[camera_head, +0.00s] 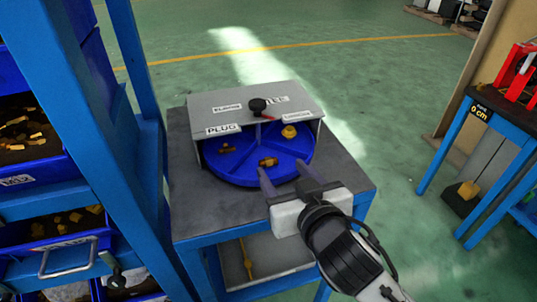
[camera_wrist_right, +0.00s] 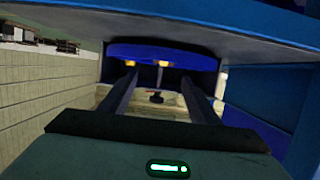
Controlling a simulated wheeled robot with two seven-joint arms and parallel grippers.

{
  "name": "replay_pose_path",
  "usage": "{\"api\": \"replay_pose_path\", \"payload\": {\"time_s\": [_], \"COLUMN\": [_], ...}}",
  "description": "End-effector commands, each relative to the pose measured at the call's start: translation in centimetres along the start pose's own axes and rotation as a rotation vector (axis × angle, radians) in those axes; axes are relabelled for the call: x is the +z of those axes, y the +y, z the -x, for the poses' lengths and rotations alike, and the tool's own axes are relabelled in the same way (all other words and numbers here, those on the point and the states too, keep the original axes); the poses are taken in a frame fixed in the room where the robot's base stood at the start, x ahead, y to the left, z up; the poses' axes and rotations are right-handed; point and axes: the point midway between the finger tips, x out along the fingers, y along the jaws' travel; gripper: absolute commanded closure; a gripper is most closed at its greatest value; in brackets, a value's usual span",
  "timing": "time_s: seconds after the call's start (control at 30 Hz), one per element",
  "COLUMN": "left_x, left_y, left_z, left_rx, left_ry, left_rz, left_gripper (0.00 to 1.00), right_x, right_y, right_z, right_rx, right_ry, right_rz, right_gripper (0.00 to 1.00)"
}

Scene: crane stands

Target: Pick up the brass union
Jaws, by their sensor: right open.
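A blue round tray (camera_head: 235,172) with dividers sits under a grey cover. Small brass fittings lie in its compartments: one at the left (camera_head: 227,147), one at the front middle (camera_head: 268,162) and a rounder one at the right (camera_head: 289,132). I cannot tell for sure which is the brass union. My right gripper (camera_head: 283,170) is open, its fingers over the tray's front rim near the front-middle fitting, with nothing held. In the right wrist view both fingers (camera_wrist_right: 158,88) are apart and point toward the blue tray (camera_wrist_right: 185,51). My left gripper is not in view.
The grey cover (camera_head: 205,117) bears labels, one reading PLUG, and a black knob (camera_head: 258,105). It overhangs the tray's back. A blue-framed shelf with bins (camera_head: 50,160) stands close at left. A blue bench (camera_head: 510,125) stands at right. Green floor between is clear.

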Motion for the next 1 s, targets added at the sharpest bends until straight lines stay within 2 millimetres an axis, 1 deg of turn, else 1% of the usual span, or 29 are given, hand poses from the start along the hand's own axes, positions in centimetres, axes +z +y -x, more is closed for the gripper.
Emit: {"api": "replay_pose_path", "payload": {"time_s": [0.03,0.1,0.23,0.37,0.5,0.6,0.7,0.9,0.93,1.0], "left_x": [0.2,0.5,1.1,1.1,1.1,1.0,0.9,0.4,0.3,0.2], "left_y": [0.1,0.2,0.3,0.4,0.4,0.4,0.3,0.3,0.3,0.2], "left_z": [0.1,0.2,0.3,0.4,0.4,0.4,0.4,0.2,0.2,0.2], "left_rx": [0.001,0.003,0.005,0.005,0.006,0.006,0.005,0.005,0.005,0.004], "left_ry": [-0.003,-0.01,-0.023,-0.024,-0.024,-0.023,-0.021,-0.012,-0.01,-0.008], "left_rz": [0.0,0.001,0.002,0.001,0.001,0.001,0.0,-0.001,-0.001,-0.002], "left_gripper": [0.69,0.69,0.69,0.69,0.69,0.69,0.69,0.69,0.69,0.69], "right_x": [0.0,0.0,0.1,0.4,0.7,0.7,0.8,0.8,0.8,0.8], "right_y": [-0.1,-0.1,-0.1,-0.2,-0.5,-0.5,-0.5,-0.5,-0.5,-0.5], "right_z": [-0.8,-1.7,-2.5,-3.9,-5.9,-7.0,-7.6,-7.6,-7.6,-7.6], "right_rx": [0.0,-0.001,-0.001,0.0,-0.001,-0.001,-0.003,-0.003,-0.003,-0.003], "right_ry": [0.0,0.001,0.0,-0.001,0.0,0.0,-0.001,-0.001,-0.001,-0.001], "right_rz": [0.001,0.001,0.001,0.001,0.002,0.001,0.001,0.0,0.0,0.0], "right_gripper": [0.44,0.44,0.44,0.44,0.44,0.44,0.44,0.44,0.45,0.57]}}
